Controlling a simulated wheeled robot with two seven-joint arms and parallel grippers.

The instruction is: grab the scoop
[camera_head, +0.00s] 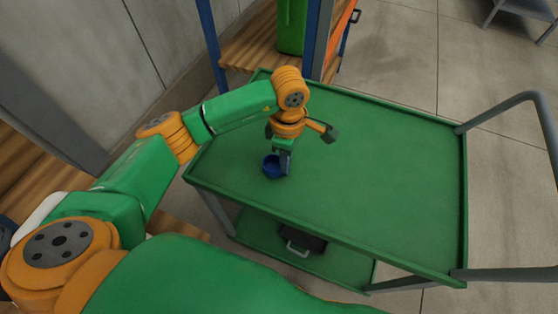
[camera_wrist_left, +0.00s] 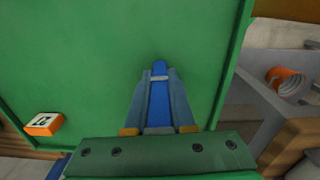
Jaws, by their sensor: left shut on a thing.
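The blue scoop (camera_head: 271,166) has a small round bowl, which shows in the head view just left of my left gripper (camera_head: 285,160). In the left wrist view a blue handle (camera_wrist_left: 159,103) lies between the two fingers of the left gripper (camera_wrist_left: 160,76). The left gripper is shut on this handle and points down over the green cart top (camera_head: 370,170). I cannot tell whether the scoop touches the cart top. The fingers hide part of the handle. My right gripper is not in view.
The cart top has a raised rim and is largely bare to the right. An orange block with a number label (camera_wrist_left: 43,124) sits near an edge in the wrist view. A dark case (camera_head: 303,241) is on the lower shelf. A rack with a green container (camera_head: 291,25) stands behind.

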